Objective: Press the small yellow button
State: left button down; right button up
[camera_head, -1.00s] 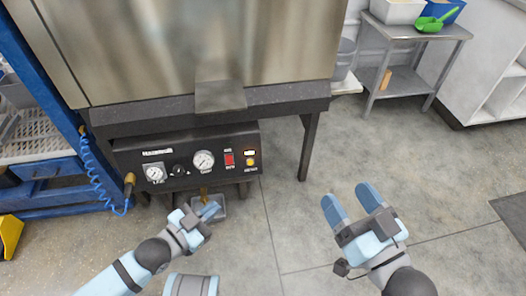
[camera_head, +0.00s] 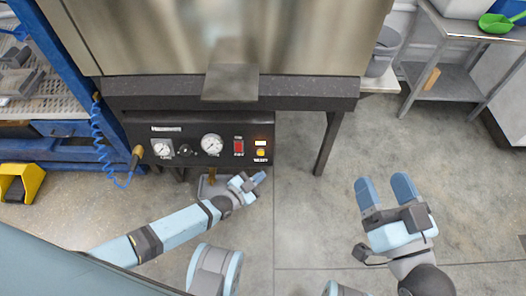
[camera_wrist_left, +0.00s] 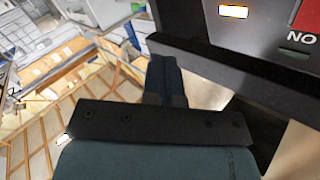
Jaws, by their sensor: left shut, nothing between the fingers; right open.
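The small yellow button (camera_head: 261,153) is at the right end of the black control panel (camera_head: 200,133), below a small lit rectangle (camera_head: 261,143). My left gripper (camera_head: 259,179) is shut and empty, just below the button in the head view; I see no contact. In the left wrist view its closed fingers (camera_wrist_left: 166,75) are beside the panel's dark edge, with the lit rectangle (camera_wrist_left: 233,12) at the top. The button does not show in that view. My right gripper (camera_head: 387,188) is open and empty over the floor at the right.
A red switch (camera_head: 239,147) and round gauges (camera_head: 212,144) are left of the button. A metal chute lip (camera_head: 230,84) juts out above the panel. A dark machine leg (camera_head: 328,143) stands to the right. The floor between the grippers is clear.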

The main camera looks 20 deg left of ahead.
aim_at(261, 153)
pick_arm(q)
jog(key=w+a+f+b, duration=0.2)
jog(key=w+b, duration=0.4)
jog(key=w, duration=0.2)
jog(key=shift+a+f+b, duration=0.2)
jog(key=shift+f+b, duration=0.2)
pick_arm(e)
notch_tip(261, 153, down, 7)
jog(key=w+n+g, duration=0.1)
jog(key=n+g, duration=0.1)
jog(key=shift+r, duration=0.15)
pick_arm(q)
jog(key=shift+w, duration=0.1)
dwell(1.2)
jog(key=shift+w+a+f, duration=0.1)
jog(key=shift+w+f, duration=0.05)
jog(key=shift+w, duration=0.15)
pick_arm(e)
jog(key=shift+f, duration=0.3)
